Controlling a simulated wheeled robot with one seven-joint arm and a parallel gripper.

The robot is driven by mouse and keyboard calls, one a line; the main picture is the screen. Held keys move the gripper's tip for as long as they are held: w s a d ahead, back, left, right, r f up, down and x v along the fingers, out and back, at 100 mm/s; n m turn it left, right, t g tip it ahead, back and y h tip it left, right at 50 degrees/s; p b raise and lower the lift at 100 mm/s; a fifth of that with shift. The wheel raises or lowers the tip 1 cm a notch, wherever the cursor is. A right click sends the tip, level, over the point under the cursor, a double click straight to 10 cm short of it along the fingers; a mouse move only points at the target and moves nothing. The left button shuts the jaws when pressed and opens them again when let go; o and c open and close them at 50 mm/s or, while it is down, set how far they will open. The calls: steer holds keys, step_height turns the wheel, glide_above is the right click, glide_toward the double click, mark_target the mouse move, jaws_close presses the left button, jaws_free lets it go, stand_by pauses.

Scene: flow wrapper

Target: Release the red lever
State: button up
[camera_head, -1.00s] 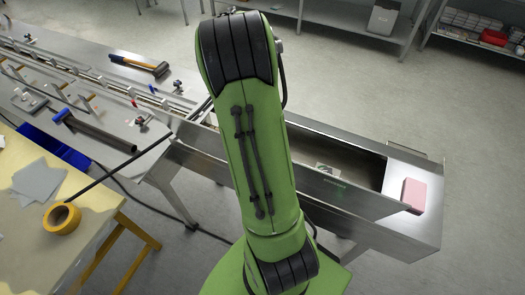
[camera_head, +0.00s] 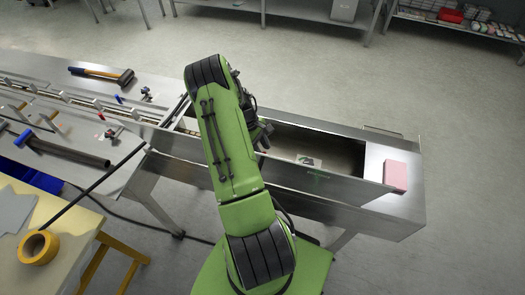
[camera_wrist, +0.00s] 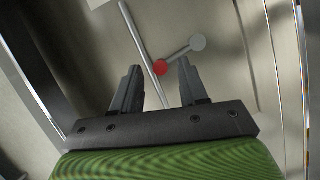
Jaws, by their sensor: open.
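The red lever's round red knob (camera_wrist: 160,68) shows in the wrist view, at the end of a short grey arm that runs up right to a grey disc (camera_wrist: 197,42). My gripper (camera_wrist: 158,74) is open, and in the picture the knob appears between its two fingertips. I cannot tell how far the knob is from the fingers, and no contact is visible. In the head view my gripper (camera_head: 263,136) is partly hidden behind my green arm, over the open metal trough. The lever cannot be made out in the head view.
The long steel machine (camera_head: 375,207) has raised trough walls near my arm. A pink block (camera_head: 396,175) sits on its right end. A hammer (camera_head: 100,74) and a blue-headed tool (camera_head: 65,150) lie at left. A yellow tape roll (camera_head: 38,247) is on the front-left table.

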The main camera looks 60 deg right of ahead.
steer(key=shift+x, duration=0.85)
steer(key=shift+c, duration=0.2)
jaws_close()
steer(key=shift+w+a+n+h+b, duration=0.15)
steer(key=shift+w+n+h+b, duration=0.1)
steer(key=shift+n, duration=0.3)
steer(key=shift+w+a+n+h+b, duration=0.1)
steer(key=shift+w+a+n+h, duration=0.15)
steer(key=shift+n, duration=0.3)
steer(key=shift+d, duration=0.1)
steer(key=shift+o, duration=0.2)
jaws_free()
